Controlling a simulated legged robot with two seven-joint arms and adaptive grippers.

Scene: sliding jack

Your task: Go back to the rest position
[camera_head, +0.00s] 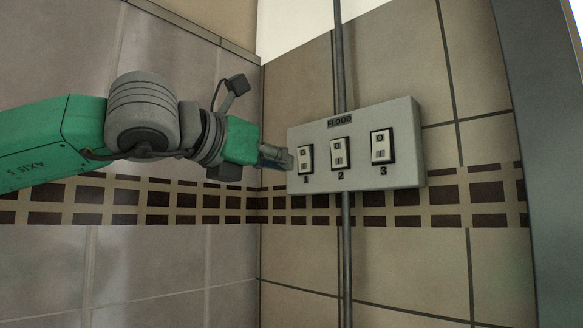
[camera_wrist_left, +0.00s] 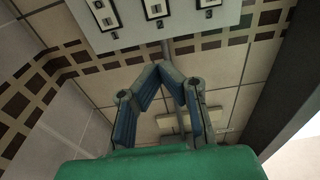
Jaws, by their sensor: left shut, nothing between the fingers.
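My left gripper (camera_head: 284,160) comes in from the left on my green arm. Its tip is near the left edge of a pale switch box (camera_head: 355,118) marked FLOOD, close to switch 1 (camera_head: 306,158). I cannot tell whether it touches the box. In the left wrist view the gripper's fingers (camera_wrist_left: 165,70) meet at the tips and hold nothing. The box (camera_wrist_left: 150,35) shows beyond them at the top. Switch 2 (camera_head: 338,153) and switch 3 (camera_head: 382,146) sit to the right of switch 1. My right gripper is not in view.
The box is on a tiled wall (camera_head: 450,265) beside a corner. A vertical pipe (camera_head: 346,260) runs above and below the box. A grey-blue frame (camera_head: 545,150) stands at the right. The space before the lower wall is clear.

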